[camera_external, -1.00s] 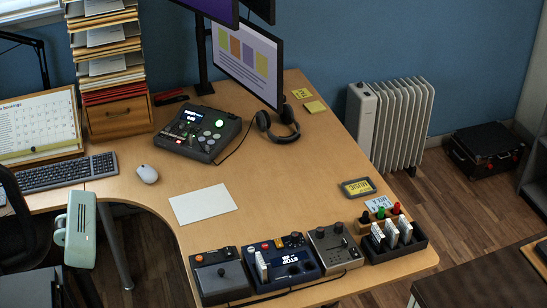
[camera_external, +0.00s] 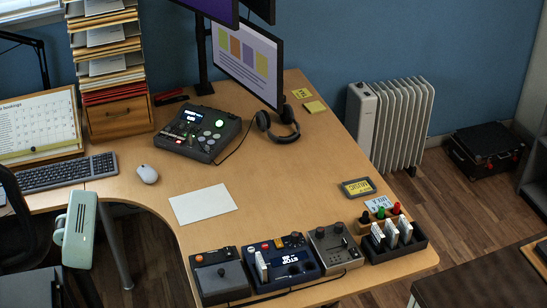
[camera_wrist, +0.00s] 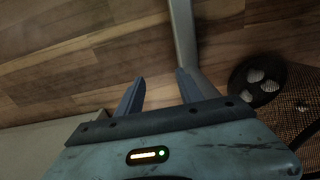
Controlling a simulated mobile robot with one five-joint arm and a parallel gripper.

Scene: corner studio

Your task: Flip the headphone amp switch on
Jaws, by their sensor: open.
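The desk holds several small devices, and I cannot tell for certain which is the headphone amp. A grey box (camera_external: 334,249) with knobs and small controls stands at the front edge. A dark blue unit (camera_external: 281,262) and a grey-black unit (camera_external: 219,275) stand to its left. A larger dark console (camera_external: 201,134) with a lit screen sits further back, with a cable toward the black headphones (camera_external: 278,125). The switch position is too small to read. My gripper (camera_wrist: 161,78) is open and empty, over the floor in the wrist view. My teal arm end shows at lower left in the external view, away from the devices.
A black tray (camera_external: 404,252) of upright cards stands at the right front. A white sheet (camera_external: 203,204), a mouse (camera_external: 147,174) and a keyboard (camera_external: 66,173) lie on the desk.

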